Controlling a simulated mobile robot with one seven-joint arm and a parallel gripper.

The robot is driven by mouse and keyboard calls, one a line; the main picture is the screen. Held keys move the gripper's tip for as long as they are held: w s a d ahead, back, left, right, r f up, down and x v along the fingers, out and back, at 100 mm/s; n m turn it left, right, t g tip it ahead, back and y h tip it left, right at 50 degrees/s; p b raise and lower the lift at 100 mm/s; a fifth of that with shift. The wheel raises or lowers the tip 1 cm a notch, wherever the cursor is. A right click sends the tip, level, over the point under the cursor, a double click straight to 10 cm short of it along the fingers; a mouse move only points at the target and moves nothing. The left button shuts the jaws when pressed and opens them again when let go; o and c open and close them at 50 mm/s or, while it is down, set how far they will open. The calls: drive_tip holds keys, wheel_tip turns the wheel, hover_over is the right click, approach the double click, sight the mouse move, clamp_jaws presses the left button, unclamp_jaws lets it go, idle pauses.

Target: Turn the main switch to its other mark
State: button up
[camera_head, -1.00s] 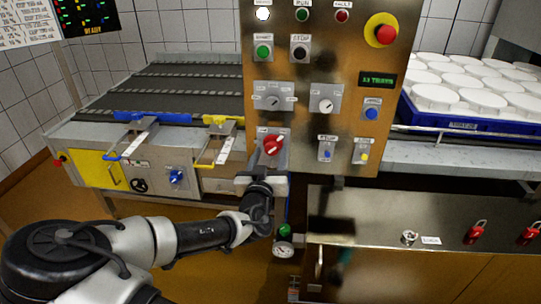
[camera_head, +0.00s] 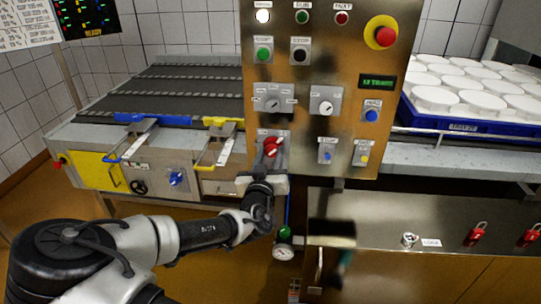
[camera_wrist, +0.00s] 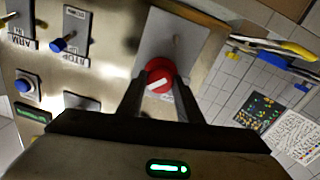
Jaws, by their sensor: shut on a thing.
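The main switch (camera_head: 271,147) is a red round knob with a white bar, on a pale plate low on the left of the steel control panel (camera_head: 350,50). My gripper (camera_head: 270,160) reaches up to it from below, in front of the panel. In the wrist view the red knob (camera_wrist: 160,75) sits between the tips of my two dark fingers (camera_wrist: 158,88), which are shut on it. Its white bar lies slanted, close to level in that view. The fingers hide part of the knob's sides, and the marks on its plate are too small to read.
Other controls crowd the panel: a grey selector (camera_head: 273,103), a dial (camera_head: 325,100), a blue button (camera_head: 372,112) and a red emergency stop (camera_head: 381,33). A conveyor (camera_head: 170,90) lies left. A blue crate (camera_head: 450,127) of white moulds stands right. A gauge (camera_head: 283,252) hangs below.

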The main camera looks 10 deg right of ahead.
drive_tip(key=n, duration=0.9)
drive_tip(key=shift+p, duration=0.4)
drive_tip(key=n, duration=0.4)
drive_tip(key=shift+n, duration=0.4)
drive_tip(key=shift+d+n+y, duration=0.1)
drive_tip(key=shift+n+y, duration=0.2)
drive_tip(key=shift+n, duration=1.7)
drive_tip(key=o, duration=1)
drive_tip(key=shift+o, duration=0.2)
drive_tip(key=shift+f, duration=0.1)
